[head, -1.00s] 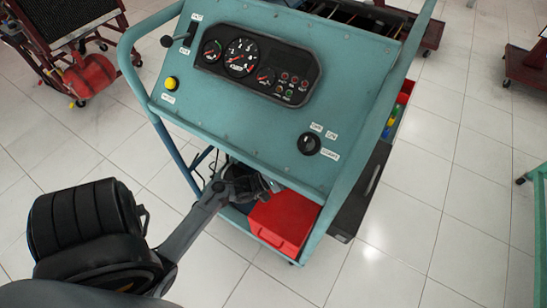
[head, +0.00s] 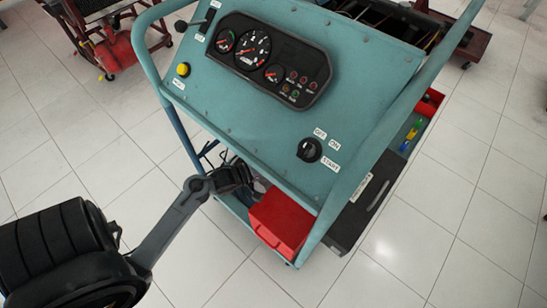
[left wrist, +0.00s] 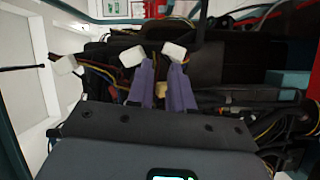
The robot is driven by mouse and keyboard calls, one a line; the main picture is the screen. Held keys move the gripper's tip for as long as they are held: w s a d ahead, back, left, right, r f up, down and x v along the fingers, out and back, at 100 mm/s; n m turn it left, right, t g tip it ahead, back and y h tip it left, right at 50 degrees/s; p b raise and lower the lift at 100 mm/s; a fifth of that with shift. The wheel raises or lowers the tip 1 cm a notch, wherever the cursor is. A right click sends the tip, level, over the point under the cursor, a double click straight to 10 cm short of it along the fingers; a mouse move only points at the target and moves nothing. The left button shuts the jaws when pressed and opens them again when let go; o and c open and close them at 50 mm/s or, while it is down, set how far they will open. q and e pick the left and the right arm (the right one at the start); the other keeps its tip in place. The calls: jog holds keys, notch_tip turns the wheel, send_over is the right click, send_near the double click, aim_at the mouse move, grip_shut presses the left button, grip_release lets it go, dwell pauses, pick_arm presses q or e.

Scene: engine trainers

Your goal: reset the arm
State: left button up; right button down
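My left arm comes in from the left in the head view. Its left gripper (head: 243,178) is below the lower edge of the teal control panel (head: 235,108), close to the red box (head: 283,222), and its fingertips are hard to make out there. In the left wrist view two purplish fingers (left wrist: 161,88) stand apart with a gap between them and nothing clearly held. White blocks show at or just beyond their tips, and I cannot tell whether they touch. My right arm and gripper are in neither view.
The panel carries gauges (head: 268,62), a yellow button (head: 183,69) and a rotary switch (head: 309,150). Its tubular frame (head: 377,140) surrounds the gripper's area. Wires (left wrist: 95,70) crowd the wrist view. A black case (head: 365,205) lies right of the red box. Tiled floor in front is clear.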

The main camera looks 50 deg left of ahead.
pick_arm(q)
jog(key=shift+s+a, duration=0.1)
jog(key=shift+a, duration=0.15)
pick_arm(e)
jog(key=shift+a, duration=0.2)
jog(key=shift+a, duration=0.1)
